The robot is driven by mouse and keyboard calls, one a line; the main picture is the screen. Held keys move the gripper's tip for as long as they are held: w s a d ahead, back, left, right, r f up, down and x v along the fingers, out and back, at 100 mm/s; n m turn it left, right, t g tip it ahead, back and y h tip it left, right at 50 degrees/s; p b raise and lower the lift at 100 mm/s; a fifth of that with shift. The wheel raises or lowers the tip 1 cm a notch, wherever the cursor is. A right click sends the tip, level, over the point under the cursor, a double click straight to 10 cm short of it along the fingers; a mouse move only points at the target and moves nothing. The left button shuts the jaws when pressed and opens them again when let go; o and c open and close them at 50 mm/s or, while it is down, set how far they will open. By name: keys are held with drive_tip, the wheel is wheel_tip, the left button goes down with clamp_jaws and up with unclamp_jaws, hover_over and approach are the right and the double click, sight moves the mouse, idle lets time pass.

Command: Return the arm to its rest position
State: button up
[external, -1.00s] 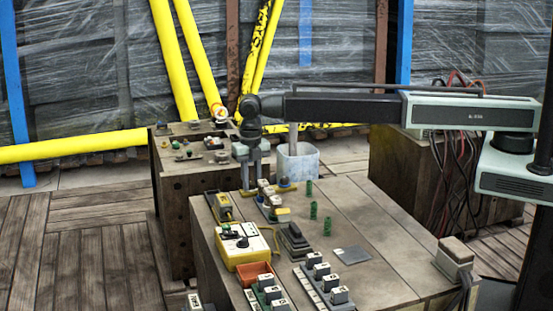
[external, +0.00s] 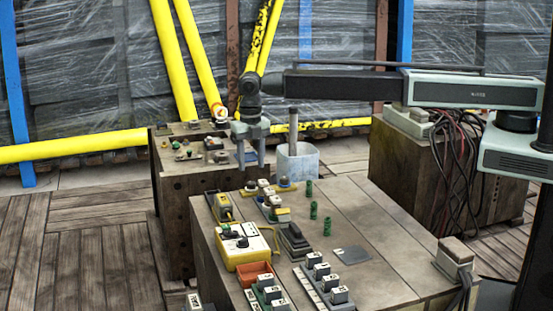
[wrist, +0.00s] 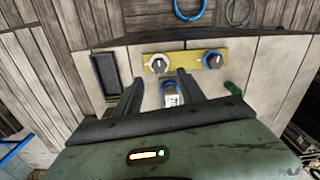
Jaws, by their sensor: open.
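My gripper (external: 251,166) is open and hangs pointing down above the far end of the wooden bench (external: 355,211), clear of its top. In the wrist view my gripper (wrist: 160,84) has its two fingers spread apart with nothing clamped between them. My arm reaches in from the right, nearly level.
A yellow plate with two round knobs (wrist: 186,62) lies near the bench's far edge. The bench also holds a yellow box (external: 243,250), green cylinders (external: 314,210) and an orange tray (external: 254,273). A pale bucket (external: 298,162) stands behind. A second wooden block (external: 180,185) is at left.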

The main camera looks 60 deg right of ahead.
drive_tip(key=shift+r, duration=0.6)
drive_tip(key=shift+f, duration=0.2)
drive_tip(key=s+d+m, duration=0.3)
drive_tip(key=d, duration=0.9)
drive_tip(key=s+d+m, duration=0.3)
drive_tip(key=d, duration=1)
drive_tip(key=s+d+m, duration=0.5)
drive_tip(key=s+m, duration=0.4)
drive_tip(key=m, duration=0.2)
drive_tip(key=s+d+m, duration=0.5)
drive_tip(key=s+m, duration=0.4)
drive_tip(key=m, duration=0.2)
drive_tip(key=shift+m, duration=0.3)
